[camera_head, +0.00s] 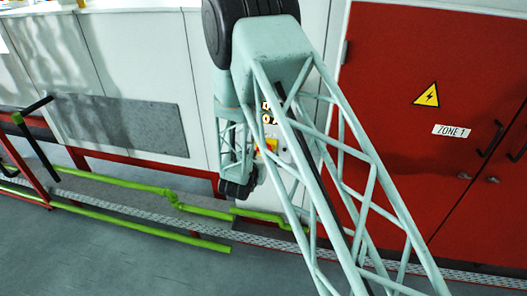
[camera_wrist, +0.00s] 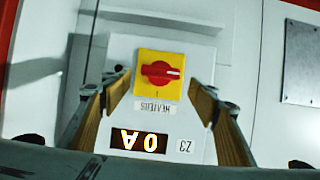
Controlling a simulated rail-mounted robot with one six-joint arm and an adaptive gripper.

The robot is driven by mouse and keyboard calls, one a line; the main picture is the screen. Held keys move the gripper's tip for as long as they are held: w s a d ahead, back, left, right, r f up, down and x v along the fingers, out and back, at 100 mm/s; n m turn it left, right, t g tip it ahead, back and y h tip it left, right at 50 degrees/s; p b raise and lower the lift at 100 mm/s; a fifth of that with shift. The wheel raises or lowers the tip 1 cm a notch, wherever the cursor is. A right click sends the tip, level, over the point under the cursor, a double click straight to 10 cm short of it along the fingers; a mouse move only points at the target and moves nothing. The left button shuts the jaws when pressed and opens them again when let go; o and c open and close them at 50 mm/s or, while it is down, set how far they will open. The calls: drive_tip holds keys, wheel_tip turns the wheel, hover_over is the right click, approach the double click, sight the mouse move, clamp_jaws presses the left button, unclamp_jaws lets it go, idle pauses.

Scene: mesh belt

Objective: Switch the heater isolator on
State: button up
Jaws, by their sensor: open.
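The heater isolator is a red rotary knob (camera_wrist: 161,71) on a yellow plate (camera_wrist: 147,88). In the wrist view its handle lies horizontal, with a small mark below it on the plate. A label reading HEATERS (camera_wrist: 155,107) appears upside down beside it. My gripper (camera_wrist: 159,84) is open and empty, its two tan-padded fingers on either side of the switch plate; I cannot tell how far off they are. In the head view the yellow plate (camera_head: 271,145) shows partly behind my arm's lattice, and the gripper's fingers are not clear there.
A lit display reading 0 A (camera_wrist: 144,141) and a Z3 label (camera_wrist: 185,145) sit on the same panel. Red cabinet doors (camera_head: 395,100) marked ZONE 1 stand to the right. Green pipes (camera_head: 120,180) run low along the machine; the grey floor (camera_head: 90,260) in front is open.

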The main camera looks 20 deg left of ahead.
drive_tip(key=x, duration=0.4)
drive_tip(key=shift+w, duration=0.15)
drive_tip(key=shift+c, duration=0.2)
drive_tip(key=c, duration=0.8)
